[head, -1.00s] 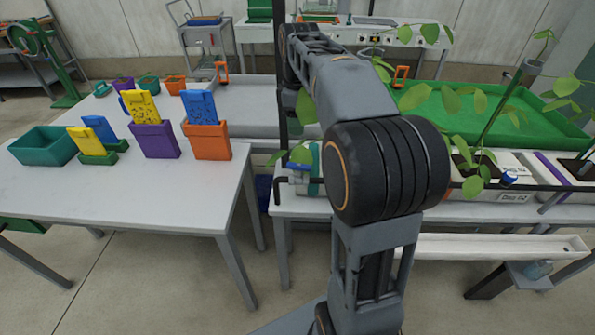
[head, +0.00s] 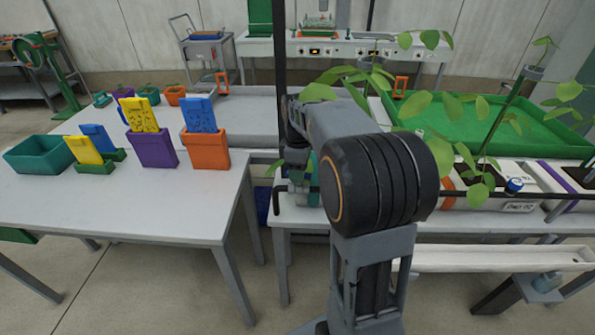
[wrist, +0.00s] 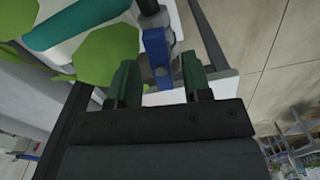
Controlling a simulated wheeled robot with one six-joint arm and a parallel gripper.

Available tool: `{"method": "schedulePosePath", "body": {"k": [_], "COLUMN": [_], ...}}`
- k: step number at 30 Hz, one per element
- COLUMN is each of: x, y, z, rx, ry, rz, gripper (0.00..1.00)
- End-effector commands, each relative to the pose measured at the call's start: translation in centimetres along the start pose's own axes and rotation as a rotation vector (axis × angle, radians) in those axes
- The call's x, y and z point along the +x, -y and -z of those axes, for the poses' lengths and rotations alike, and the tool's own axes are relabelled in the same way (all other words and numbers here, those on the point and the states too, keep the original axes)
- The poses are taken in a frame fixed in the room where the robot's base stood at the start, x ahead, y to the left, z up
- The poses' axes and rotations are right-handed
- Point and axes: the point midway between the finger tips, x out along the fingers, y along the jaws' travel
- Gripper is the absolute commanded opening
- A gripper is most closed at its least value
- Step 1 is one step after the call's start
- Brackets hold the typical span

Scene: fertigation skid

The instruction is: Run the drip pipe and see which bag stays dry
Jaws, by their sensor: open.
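My gripper (wrist: 159,62) is open, its two green fingers either side of a blue valve handle (wrist: 156,45) on a grey fitting. I cannot tell whether they touch it. In the head view my wrist hangs over the pipe's left end and hides most of the valve. The black drip pipe (head: 540,194) runs along the front of the white grow bags. The bag marked Bag 02 (head: 490,201) has a small blue-topped piece (head: 514,185) on it. A purple-striped bag (head: 548,178) is at the right. My arm hides other bags in part. No water shows.
A white gutter (head: 490,259) runs below the bags. Leafy plants overhang the bags and my wrist. A black post (head: 280,80) stands close by my wrist. The left table (head: 120,205) holds a teal bin (head: 38,156), a purple holder (head: 153,148) and an orange holder (head: 206,150) with cards.

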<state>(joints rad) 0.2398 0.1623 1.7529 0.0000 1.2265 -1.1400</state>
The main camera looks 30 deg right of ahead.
Motion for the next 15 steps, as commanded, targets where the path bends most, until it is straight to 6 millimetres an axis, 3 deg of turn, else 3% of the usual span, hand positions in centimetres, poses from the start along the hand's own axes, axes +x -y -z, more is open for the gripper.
{"method": "schedulePosePath", "body": {"k": [8, 15], "x": [0.11, 0.1], "y": [0.0, 0.0], "z": [0.0, 0.01], "rx": [0.0, 0.0], "ry": [0.0, 0.0], "rz": [0.0, 0.0], "gripper": [0.45, 0.24]}}
